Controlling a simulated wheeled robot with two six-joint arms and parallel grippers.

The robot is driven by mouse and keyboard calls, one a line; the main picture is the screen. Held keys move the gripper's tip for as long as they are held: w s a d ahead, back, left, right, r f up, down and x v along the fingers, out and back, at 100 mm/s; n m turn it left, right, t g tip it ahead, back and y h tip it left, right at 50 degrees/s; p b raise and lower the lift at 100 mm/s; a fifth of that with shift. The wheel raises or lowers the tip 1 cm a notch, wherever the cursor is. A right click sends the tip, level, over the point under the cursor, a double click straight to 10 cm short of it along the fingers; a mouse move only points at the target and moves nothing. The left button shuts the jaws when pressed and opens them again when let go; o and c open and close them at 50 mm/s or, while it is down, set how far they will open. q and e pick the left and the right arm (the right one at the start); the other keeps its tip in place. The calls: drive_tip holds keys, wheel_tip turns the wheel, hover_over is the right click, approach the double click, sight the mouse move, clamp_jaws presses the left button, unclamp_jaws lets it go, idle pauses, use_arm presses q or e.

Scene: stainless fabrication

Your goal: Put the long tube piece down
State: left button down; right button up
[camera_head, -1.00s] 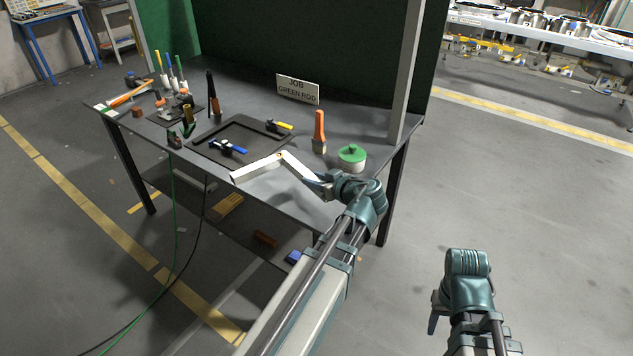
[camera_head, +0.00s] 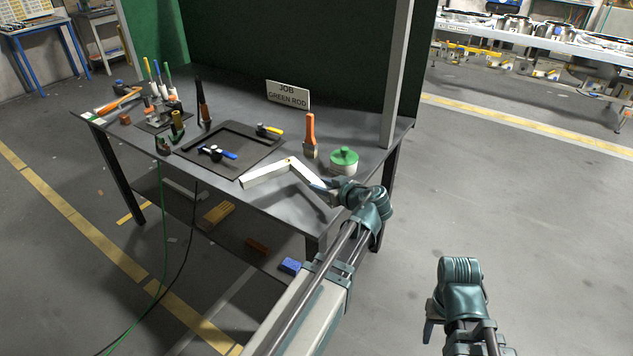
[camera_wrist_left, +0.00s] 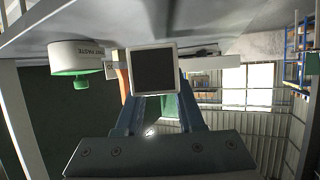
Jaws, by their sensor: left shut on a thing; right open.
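The long tube piece (camera_head: 264,173) is a pale, bent square tube with an angled corner. My left gripper (camera_head: 327,190) is shut on its right-hand leg, at the table's front right edge. The other leg reaches left past the dark tray's front right side. I cannot tell whether the tube touches the table. In the left wrist view, the tube's dark square open end (camera_wrist_left: 152,70) is between the fingers (camera_wrist_left: 155,112), and a pale leg runs to the right. My right gripper (camera_head: 432,318) is open and empty, over the floor to the right.
The table (camera_head: 355,118) holds a dark tray (camera_head: 200,165) with a blue-handled and a yellow-handled tool. An orange-handled brush (camera_head: 310,138) and a green-lidded tub (camera_head: 343,160) stand close behind the tube. A sign (camera_head: 288,95) reads JOB GREEN ROD. Upright tools crowd the left.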

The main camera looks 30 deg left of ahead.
sight(317, 180)
use_arm(q)
drive_tip(key=w+a, duration=0.1)
drive_tip(key=w, duration=0.1)
drive_tip(key=w+a, duration=0.3)
drive_tip(key=w, duration=0.1)
drive_tip(key=shift+w+a+f+b, duration=0.15)
drive_tip(key=shift+a+f+b, duration=0.15)
drive_tip(key=shift+a+f, duration=0.1)
wheel_tip(317, 180, down, 4)
drive_tip(key=b, duration=0.3)
drive_tip(key=shift+r, duration=0.25)
drive_tip(key=shift+f+b, duration=0.1)
drive_tip(key=shift+b, duration=0.3)
drive_tip(key=c, duration=0.5)
unclamp_jaws()
